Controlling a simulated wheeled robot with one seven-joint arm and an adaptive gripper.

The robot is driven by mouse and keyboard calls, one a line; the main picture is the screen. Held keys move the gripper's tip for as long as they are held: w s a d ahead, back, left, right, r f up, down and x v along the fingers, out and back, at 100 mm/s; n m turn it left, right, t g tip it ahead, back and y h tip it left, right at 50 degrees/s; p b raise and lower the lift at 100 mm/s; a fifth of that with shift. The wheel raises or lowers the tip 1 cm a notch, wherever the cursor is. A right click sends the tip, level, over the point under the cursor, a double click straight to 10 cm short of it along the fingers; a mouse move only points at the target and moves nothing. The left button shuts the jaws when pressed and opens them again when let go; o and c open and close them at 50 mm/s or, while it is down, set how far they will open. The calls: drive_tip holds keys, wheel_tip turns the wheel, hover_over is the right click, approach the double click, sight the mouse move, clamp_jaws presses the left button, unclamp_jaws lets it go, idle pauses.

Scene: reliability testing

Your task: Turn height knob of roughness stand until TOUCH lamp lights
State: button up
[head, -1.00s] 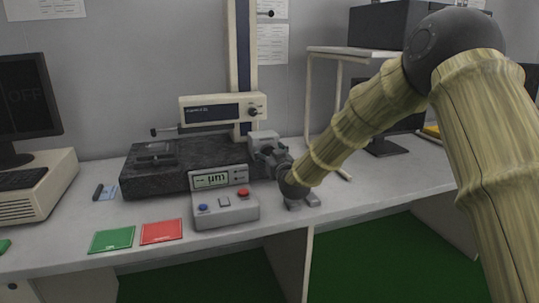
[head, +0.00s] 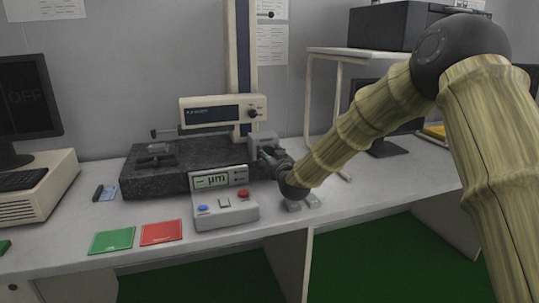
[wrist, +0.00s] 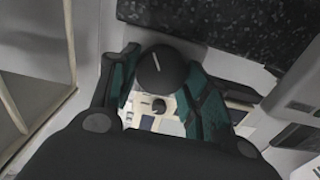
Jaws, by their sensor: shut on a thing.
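The roughness stand has a tall column (head: 243,60), a dark granite base (head: 130,180) and a beige drive unit (head: 190,112) on the column with a probe reaching left above a small block (head: 156,150). My gripper (wrist: 161,66) is shut on the height knob (wrist: 150,78), a dark round knob with a white index line, seen in the wrist view with a finger on each side. In the head view my gripper (head: 268,155) is at the right end of the base and hides the knob. I cannot make out a lit TOUCH lamp.
A control box (head: 225,215) with a µm display, a blue button and a red button stands in front of the base. Green (head: 111,240) and red (head: 161,232) cards lie on the bench. A monitor (head: 28,105) reading OFF is at left.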

drive_tip(key=m, duration=0.5)
drive_tip(key=shift+w+d+p, duration=0.1)
drive_tip(key=shift+d+p, duration=0.1)
drive_tip(key=shift+p, duration=0.1)
drive_tip(key=m, duration=0.4)
drive_tip(key=shift+d+f+m, duration=0.1)
drive_tip(key=shift+m, duration=0.2)
drive_tip(key=m+b, duration=0.2)
drive_tip(key=m, duration=0.3)
drive_tip(key=shift+f, duration=0.15)
drive_tip(key=shift+m+b, duration=0.6)
drive_tip(key=shift+m, duration=1.5)
drive_tip(key=o, duration=1)
